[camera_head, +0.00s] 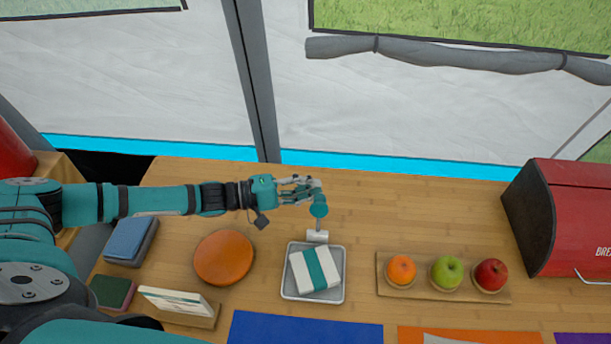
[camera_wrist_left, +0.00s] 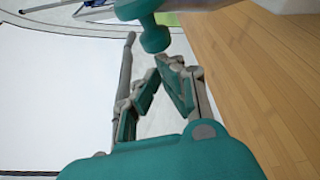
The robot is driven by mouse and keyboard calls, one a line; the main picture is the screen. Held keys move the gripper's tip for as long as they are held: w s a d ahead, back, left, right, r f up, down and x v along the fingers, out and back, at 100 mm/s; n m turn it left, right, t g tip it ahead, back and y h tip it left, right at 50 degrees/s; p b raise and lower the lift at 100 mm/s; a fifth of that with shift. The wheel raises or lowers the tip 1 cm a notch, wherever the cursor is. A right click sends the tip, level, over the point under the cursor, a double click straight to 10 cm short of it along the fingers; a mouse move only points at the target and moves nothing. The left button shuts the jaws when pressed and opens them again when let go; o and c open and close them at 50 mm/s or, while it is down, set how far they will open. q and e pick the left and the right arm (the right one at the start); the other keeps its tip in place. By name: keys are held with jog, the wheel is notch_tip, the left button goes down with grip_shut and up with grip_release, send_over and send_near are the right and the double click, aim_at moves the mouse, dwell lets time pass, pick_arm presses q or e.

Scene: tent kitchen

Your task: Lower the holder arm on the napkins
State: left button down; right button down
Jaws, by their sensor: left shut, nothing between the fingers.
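The napkin holder is a grey metal tray (camera_head: 288,293) on the wooden table. A stack of white napkins (camera_head: 299,272) with a teal band lies in it. The holder arm (camera_head: 317,237) is raised at the tray's back edge, with a pale bar and a teal knob (camera_head: 319,210). My left gripper (camera_head: 312,188) is shut and empty, just behind the knob. I cannot tell whether they touch. The wrist view shows the teal knob (camera_wrist_left: 155,36) beyond the closed fingers (camera_wrist_left: 166,72). My right gripper is out of view.
An orange round board (camera_head: 224,258) lies left of the tray. A wooden board (camera_head: 440,290) with an orange, a green apple and a red apple is to the right. A red bread box (camera_head: 560,220) stands far right. The table behind the fruit is clear.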

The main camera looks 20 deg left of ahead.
pick_arm(q)
jog(key=shift+s+d, duration=0.1)
jog(key=shift+s, duration=0.05)
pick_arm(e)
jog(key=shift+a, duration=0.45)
pick_arm(q)
jog(key=shift+s+r, duration=0.1)
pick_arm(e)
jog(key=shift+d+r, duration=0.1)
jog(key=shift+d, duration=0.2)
